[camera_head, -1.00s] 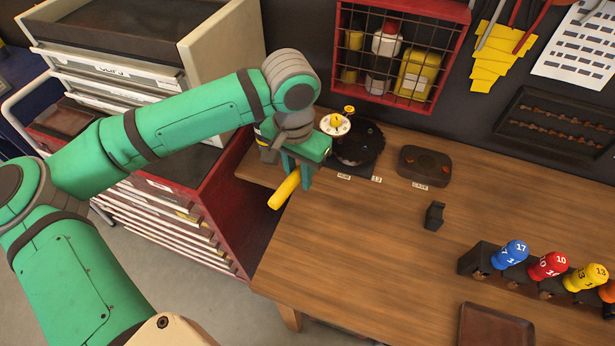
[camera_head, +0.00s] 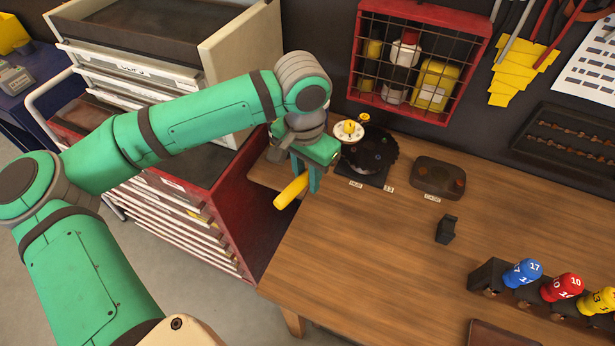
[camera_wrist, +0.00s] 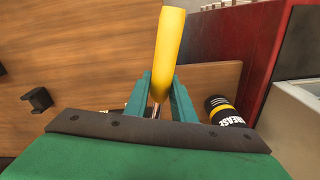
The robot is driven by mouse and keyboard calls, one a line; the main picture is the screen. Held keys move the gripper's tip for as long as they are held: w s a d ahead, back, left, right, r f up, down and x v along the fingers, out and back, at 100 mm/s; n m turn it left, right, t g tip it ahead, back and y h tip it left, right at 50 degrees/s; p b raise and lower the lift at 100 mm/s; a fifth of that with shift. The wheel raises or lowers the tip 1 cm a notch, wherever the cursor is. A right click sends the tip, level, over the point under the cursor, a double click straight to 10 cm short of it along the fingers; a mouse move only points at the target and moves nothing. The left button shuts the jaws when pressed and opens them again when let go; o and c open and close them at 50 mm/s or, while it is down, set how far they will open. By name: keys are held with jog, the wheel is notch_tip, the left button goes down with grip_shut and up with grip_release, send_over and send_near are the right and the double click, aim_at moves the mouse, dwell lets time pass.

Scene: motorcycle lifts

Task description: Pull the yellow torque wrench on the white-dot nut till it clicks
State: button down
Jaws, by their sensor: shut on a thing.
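The yellow torque wrench (camera_head: 291,191) is held in my gripper (camera_head: 305,178) above the left end of the bench. Its yellow handle points toward the front of the bench in the head view. In the wrist view the handle (camera_wrist: 169,40) rises between the two green fingers (camera_wrist: 162,97), which are shut on the wrench near a metal shaft. A white round disc with a yellow centre (camera_head: 348,130) sits beside my gripper, near the black toothed hub (camera_head: 371,155). The wrench's head and the white-dot nut are hidden behind my gripper, so I cannot tell how they meet.
A dark tray with small parts (camera_head: 438,178) and a small black block (camera_head: 447,229) lie on the bench (camera_head: 370,260). Numbered coloured sockets (camera_head: 522,273) stand at the right. A red drawer cabinet (camera_head: 235,195) is left of the bench. A grease can (camera_wrist: 222,111) is near my gripper.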

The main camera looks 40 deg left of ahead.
jog(key=shift+w+r, duration=0.1)
jog(key=shift+r, duration=0.3)
jog(key=shift+r, duration=2.95)
